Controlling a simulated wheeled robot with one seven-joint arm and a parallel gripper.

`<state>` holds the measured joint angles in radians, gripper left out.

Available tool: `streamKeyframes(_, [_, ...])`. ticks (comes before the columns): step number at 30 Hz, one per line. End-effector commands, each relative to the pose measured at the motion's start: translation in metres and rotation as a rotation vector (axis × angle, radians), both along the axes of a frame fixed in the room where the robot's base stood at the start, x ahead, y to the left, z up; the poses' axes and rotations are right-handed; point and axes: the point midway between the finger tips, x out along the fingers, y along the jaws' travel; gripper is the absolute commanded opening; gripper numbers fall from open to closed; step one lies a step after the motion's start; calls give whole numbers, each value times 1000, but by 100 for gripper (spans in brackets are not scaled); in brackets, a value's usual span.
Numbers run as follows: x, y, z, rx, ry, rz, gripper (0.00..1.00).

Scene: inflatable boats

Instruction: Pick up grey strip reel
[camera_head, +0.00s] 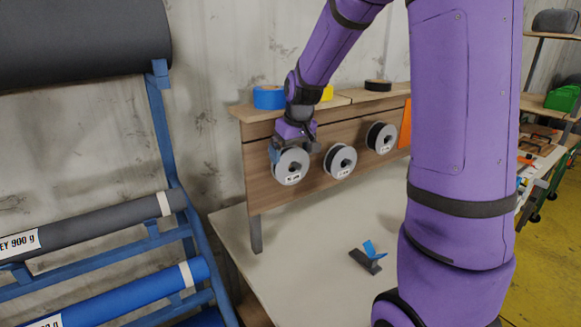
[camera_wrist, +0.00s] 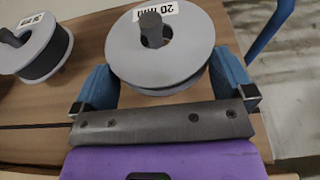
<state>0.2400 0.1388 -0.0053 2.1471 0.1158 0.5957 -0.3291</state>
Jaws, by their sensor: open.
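The reel at the left end of the row (camera_head: 291,167) hangs on a peg on the wooden board. It has light grey flanges and a white label, and the strip between them looks grey. In the wrist view this reel (camera_wrist: 127,46) fills the top middle, its label reading "20 mm", with a dark peg through its centre. My gripper (camera_head: 290,147) is at this reel from above. In the wrist view my gripper (camera_wrist: 163,72) is open, one blue finger on each side of the reel. I cannot tell whether the fingers touch it.
Two more reels with darker strip, the middle one (camera_head: 340,161) and the right one (camera_head: 381,137), hang beside it. Blue tape (camera_head: 268,97) and a black roll (camera_head: 378,86) lie on the board's top. A dark tool (camera_head: 366,261) lies on the otherwise mostly clear table (camera_head: 310,285).

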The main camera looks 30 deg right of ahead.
Motion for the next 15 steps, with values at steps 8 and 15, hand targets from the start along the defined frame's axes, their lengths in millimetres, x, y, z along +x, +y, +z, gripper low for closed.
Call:
streamKeyframes(8, [1,0,-5,0,0,0,100])
streamKeyframes(15, [1,0,-5,0,-1,0,64])
